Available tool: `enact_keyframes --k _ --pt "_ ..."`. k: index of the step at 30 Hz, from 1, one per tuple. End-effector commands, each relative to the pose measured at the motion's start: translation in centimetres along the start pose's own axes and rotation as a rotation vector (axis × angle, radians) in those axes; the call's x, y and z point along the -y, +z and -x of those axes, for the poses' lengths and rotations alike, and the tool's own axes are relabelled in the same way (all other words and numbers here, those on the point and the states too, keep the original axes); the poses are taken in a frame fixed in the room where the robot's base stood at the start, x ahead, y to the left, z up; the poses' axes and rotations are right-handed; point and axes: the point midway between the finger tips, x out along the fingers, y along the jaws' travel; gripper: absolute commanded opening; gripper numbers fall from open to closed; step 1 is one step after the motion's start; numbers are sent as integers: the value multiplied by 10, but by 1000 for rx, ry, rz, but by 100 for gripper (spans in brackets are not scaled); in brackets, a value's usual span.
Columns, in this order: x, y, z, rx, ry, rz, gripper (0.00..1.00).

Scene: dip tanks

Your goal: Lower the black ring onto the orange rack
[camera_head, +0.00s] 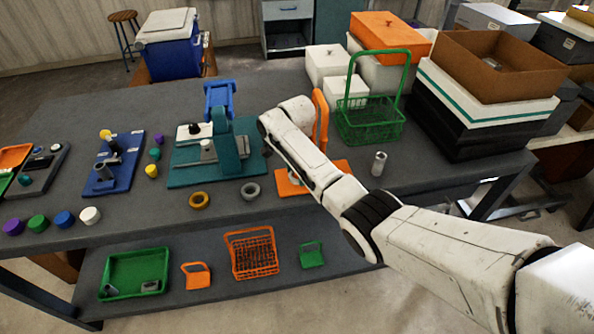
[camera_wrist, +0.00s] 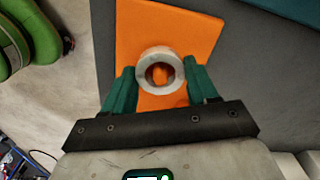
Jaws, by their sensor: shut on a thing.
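In the wrist view my gripper (camera_wrist: 161,71) has its two teal fingers shut on a ring (camera_wrist: 160,90). The ring looks pale grey to white here, not black. It is over the flat orange plate of the orange rack (camera_wrist: 195,32), and orange shows through its hole. I cannot tell whether the ring touches the rack or is around a peg. In the head view the orange rack (camera_head: 290,186) is on the table, partly covered by my arm. My gripper and the held ring are hidden there.
A grey ring (camera_head: 250,191) and a gold ring (camera_head: 199,200) lie left of the rack. A teal fixture (camera_head: 205,170) stands beyond them. A green wire basket (camera_head: 370,125) and a small grey cylinder (camera_head: 379,164) are to the right.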

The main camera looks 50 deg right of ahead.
Motion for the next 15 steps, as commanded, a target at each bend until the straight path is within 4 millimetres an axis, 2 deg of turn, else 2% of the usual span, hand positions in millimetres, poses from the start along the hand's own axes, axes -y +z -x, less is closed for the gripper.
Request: enact_keyframes --k 13,14,15 --pt "0 0 0 -1 -1 0 20" --pt "0 0 0 -1 -1 0 60" --pt "0 0 0 -1 -1 0 64"
